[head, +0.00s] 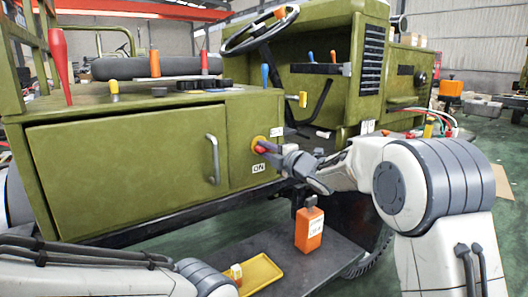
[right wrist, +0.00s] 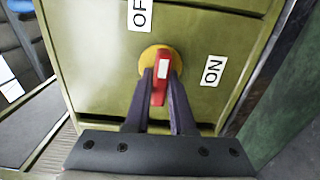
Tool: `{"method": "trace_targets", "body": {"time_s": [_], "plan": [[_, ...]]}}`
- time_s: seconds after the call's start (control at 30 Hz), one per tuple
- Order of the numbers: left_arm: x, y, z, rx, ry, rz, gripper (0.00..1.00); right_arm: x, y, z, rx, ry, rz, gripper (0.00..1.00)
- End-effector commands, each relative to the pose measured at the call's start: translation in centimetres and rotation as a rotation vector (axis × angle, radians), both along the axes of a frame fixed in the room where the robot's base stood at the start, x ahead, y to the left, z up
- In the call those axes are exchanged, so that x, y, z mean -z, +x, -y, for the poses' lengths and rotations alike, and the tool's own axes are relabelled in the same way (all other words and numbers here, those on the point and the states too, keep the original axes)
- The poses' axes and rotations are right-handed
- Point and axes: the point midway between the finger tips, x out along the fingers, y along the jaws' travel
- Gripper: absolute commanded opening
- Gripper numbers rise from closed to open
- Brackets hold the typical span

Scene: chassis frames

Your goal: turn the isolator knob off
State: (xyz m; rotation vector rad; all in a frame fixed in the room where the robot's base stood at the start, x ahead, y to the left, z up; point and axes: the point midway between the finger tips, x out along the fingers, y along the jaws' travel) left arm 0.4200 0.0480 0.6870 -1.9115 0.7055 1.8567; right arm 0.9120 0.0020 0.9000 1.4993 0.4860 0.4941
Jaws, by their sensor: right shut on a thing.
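The isolator knob (right wrist: 161,82) is red with a white mark and sits on a round yellow plate (right wrist: 148,56) on the green cabinet's front. An ON label (right wrist: 212,70) is to its right in the right wrist view, and a partly cut-off OFF label (right wrist: 139,14) is above it. In the head view the ON label (head: 259,168) is below the knob. My right gripper (head: 266,148) is shut on the knob, one dark finger on each side in the wrist view.
The green cabinet (head: 120,165) has a door with a grey handle (head: 213,158) left of the knob. An orange bottle (head: 309,228) stands on the dark shelf below, near a yellow tray (head: 262,273). Levers and a steering wheel (head: 260,30) are above.

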Motion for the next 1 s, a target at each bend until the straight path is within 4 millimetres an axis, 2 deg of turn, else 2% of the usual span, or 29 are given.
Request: {"method": "trace_targets", "body": {"time_s": [0.17,0.2,0.27,0.67,0.77,1.0], "plan": [[0.0,0.0,0.0,0.000,0.000,0.000,0.00,0.3,-0.2,-0.4,-0.009,-0.003,-0.004,0.00],[0.0,0.0,0.0,0.000,0.000,0.000,0.00,0.3,-0.2,-0.4,-0.009,-0.003,-0.004,0.26],[0.0,0.0,0.0,0.000,0.000,0.000,0.00,0.3,-0.2,-0.4,-0.009,-0.002,-0.003,0.49],[0.0,0.0,0.0,0.000,0.000,0.000,0.00,0.0,-0.4,0.2,-0.002,0.000,-0.001,0.50],[-0.1,0.0,0.0,0.000,0.000,0.000,0.00,0.0,-1.3,0.9,-0.001,0.000,-0.001,0.50],[-0.4,0.0,0.0,0.000,0.000,0.000,0.00,0.0,-5.2,3.8,0.000,0.000,-0.002,0.50]]}}
